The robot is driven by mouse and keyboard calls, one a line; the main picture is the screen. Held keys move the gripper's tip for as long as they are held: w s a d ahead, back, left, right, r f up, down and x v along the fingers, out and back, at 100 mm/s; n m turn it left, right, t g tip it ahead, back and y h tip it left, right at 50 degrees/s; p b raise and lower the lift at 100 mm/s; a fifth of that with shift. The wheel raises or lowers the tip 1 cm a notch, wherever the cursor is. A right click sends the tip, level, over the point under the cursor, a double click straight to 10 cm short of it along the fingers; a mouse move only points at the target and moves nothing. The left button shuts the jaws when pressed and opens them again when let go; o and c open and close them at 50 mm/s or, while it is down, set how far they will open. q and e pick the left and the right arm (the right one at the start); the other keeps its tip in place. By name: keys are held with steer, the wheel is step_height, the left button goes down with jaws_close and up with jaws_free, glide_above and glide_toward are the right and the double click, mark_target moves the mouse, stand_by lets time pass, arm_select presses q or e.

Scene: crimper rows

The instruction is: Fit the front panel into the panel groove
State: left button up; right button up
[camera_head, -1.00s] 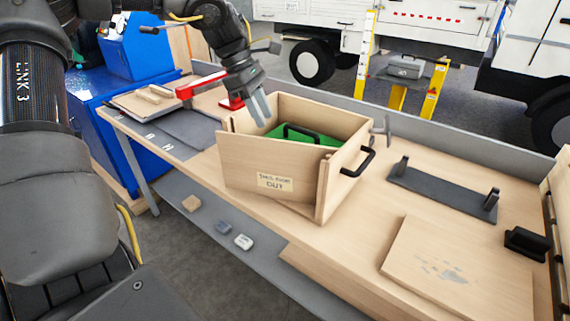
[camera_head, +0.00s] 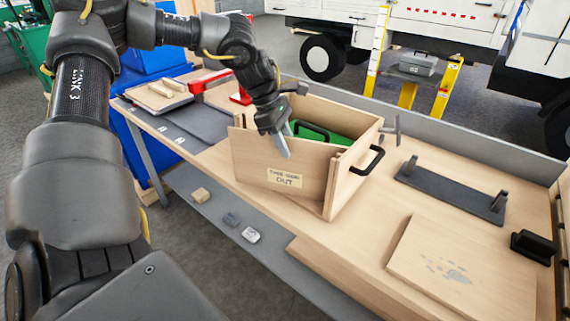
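The front panel (camera_head: 254,167) is a pale wooden board with a label, standing upright across the open front of a wooden box (camera_head: 345,118). I cannot tell whether its edges sit in the panel groove, which is hard to make out. The box has a black handle (camera_head: 367,160) on its right wall and a green piece (camera_head: 341,141) with a black handle inside. My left gripper (camera_head: 283,144) points down at the panel's top edge, with one pale finger in front of the panel's face. The other finger is largely hidden, so its opening is unclear. My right gripper is out of view.
A dark plate with two posts (camera_head: 451,190) and a flat wooden board (camera_head: 462,265) lie on the bench right of the box. Red clamp (camera_head: 241,97) and grey mat (camera_head: 198,123) are left. Small blocks (camera_head: 250,235) lie on the lower shelf.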

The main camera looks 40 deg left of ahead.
arm_select(q)
steer(key=shift+d+f, duration=0.25)
steer(key=shift+f, duration=0.3)
jaws_close()
steer(key=shift+w+r, duration=0.1)
stand_by(0.9)
